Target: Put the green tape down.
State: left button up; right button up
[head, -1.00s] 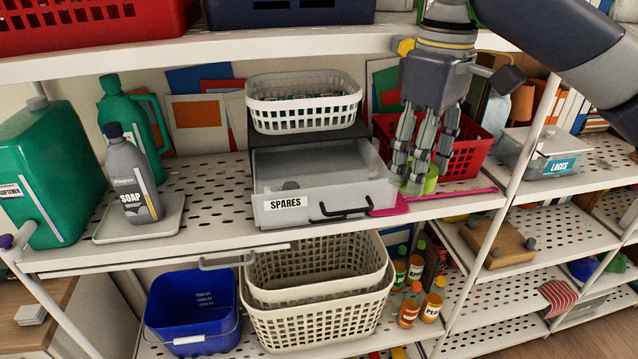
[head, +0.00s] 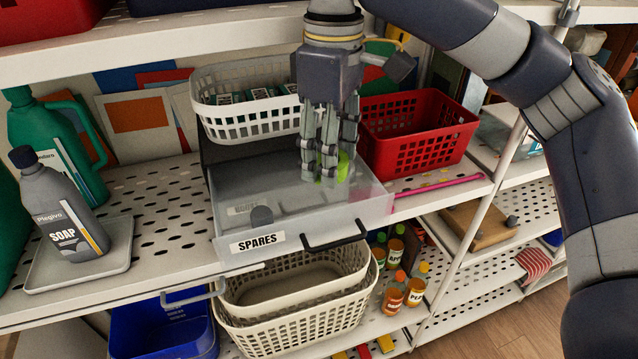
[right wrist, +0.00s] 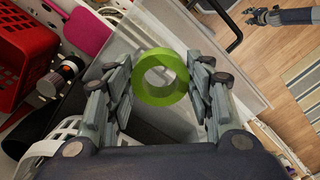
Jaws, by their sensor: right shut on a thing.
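The green tape (head: 343,166) is a bright green ring, mostly hidden behind my fingers in the head view. My right gripper (head: 325,178) is shut on it. The right wrist view shows the whole ring (right wrist: 160,99) between the fingertips of the gripper (right wrist: 160,85). The gripper points down over the right part of the open, translucent drawer (head: 240,245) labelled SPARES. I cannot tell whether the tape touches the drawer. My left gripper (right wrist: 262,17) shows small at the top right of the right wrist view, away from the drawer; its jaws are unclear.
A white basket (head: 255,122) stands above the drawer's back. A red basket (head: 412,145) and a pink object (head: 440,187) lie right of it. A soap bottle (head: 62,215) stands on a tray at left. Nested cream baskets (head: 295,322) sit on the shelf below.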

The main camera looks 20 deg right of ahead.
aim_at(330, 204)
jog(key=shift+s+d+f, duration=0.1)
jog(key=shift+s+f, duration=0.2)
jog(key=shift+f, duration=0.65)
jog(key=f+p, duration=0.1)
jog(key=f, duration=0.1)
jog(key=w+f, duration=0.1)
jog(key=f, duration=0.1)
jog(key=shift+f+p, duration=0.1)
jog(key=shift+p, duration=0.25)
jog(key=shift+s+f, duration=0.1)
jog(key=shift+s, duration=0.15)
jog(key=o, duration=1)
jog(key=shift+w+f, duration=0.15)
jog(key=shift+c, duration=0.2)
